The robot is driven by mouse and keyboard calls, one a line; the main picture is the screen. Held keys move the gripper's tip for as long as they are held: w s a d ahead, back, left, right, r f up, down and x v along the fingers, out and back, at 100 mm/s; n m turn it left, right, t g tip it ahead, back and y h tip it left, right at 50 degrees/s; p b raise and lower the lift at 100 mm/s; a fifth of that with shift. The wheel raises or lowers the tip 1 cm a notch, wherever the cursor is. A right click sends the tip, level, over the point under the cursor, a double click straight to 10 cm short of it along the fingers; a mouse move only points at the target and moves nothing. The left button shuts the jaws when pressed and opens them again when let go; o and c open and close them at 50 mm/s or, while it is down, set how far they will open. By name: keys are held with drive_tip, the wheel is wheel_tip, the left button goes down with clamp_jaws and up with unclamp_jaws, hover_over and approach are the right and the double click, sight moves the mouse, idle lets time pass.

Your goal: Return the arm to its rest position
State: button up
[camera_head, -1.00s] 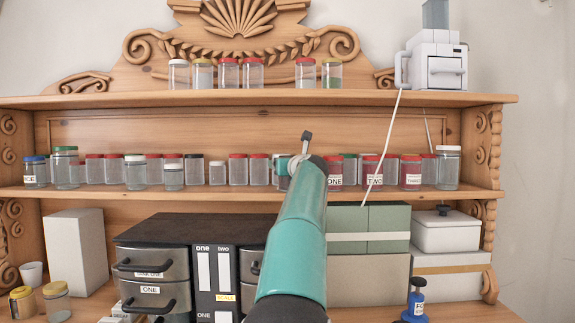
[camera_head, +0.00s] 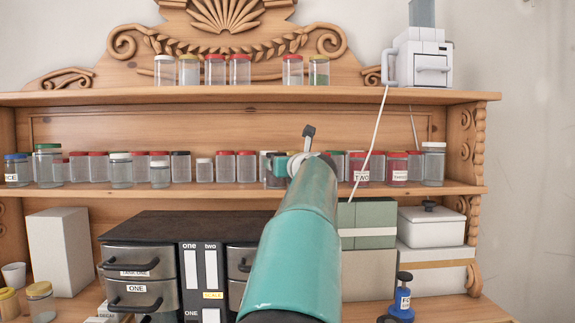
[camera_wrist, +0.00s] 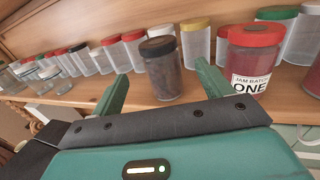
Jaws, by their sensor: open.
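My gripper (camera_wrist: 162,92) shows in the wrist view with its two green fingers spread apart. It is open. A dark-filled jar with a black lid (camera_wrist: 163,70) stands on the shelf ahead, in the gap between the fingers as seen from there. I cannot tell how far it is from the fingertips. A red-lidded jar labelled "JAM BATCH ONE" (camera_wrist: 249,62) stands just right of the right finger. In the head view my teal arm reaches up toward the middle shelf and hides some jars. The fingers are not clear there.
The middle shelf (camera_head: 230,195) holds a row of jars. The top shelf (camera_head: 120,97) holds more jars and a white machine (camera_head: 420,65) with a hanging cord.

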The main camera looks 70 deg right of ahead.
drive_tip(key=shift+v, duration=0.85)
